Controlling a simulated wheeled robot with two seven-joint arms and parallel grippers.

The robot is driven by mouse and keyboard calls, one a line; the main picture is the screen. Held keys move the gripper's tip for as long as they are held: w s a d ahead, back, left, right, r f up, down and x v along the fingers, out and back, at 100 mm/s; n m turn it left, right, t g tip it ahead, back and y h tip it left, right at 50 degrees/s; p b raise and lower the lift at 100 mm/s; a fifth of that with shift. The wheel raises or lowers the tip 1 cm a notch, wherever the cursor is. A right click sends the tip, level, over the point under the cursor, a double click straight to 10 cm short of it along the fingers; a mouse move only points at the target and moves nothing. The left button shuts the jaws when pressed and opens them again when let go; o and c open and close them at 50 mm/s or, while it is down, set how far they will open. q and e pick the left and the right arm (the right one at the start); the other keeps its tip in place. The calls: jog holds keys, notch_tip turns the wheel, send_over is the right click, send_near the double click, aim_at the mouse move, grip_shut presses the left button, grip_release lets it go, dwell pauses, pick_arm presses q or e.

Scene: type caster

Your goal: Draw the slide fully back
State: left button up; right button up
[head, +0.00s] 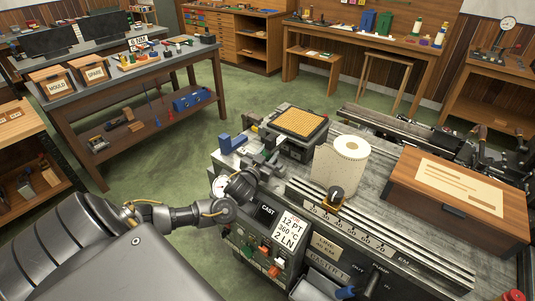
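The caster (390,245) is a grey bench machine with a long rail (400,232) along its front and a number scale below it. A dark knob on a brass-coloured base (335,195) sits near the left part of the rail, in front of the paper roll; it looks like the slide's handle, but I cannot be sure. My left gripper (274,156) reaches over the caster's left end, beside the square block with the tan grid top (298,123). It is left of the knob and apart from it. Its fingers are too small and overlapped to read. My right gripper is out of view.
A perforated paper roll (342,165) stands behind the knob. A wooden box (460,198) takes up the caster's right end. A control panel with a card (290,228) is below my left wrist. A blue bracket (231,142) lies at the left edge. Green floor lies beyond.

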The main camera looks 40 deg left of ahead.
pick_arm(q)
grip_shut()
jog(key=a, duration=0.6)
jog(key=shift+s+a+b, duration=0.1)
jog(key=shift+a+b, duration=0.15)
jog(key=shift+b, duration=0.15)
jog(key=shift+a, duration=0.4)
jog(key=shift+d, duration=0.1)
jog(key=o, duration=0.7)
grip_release()
jog(key=shift+c, duration=0.2)
jog(key=shift+d, duration=0.1)
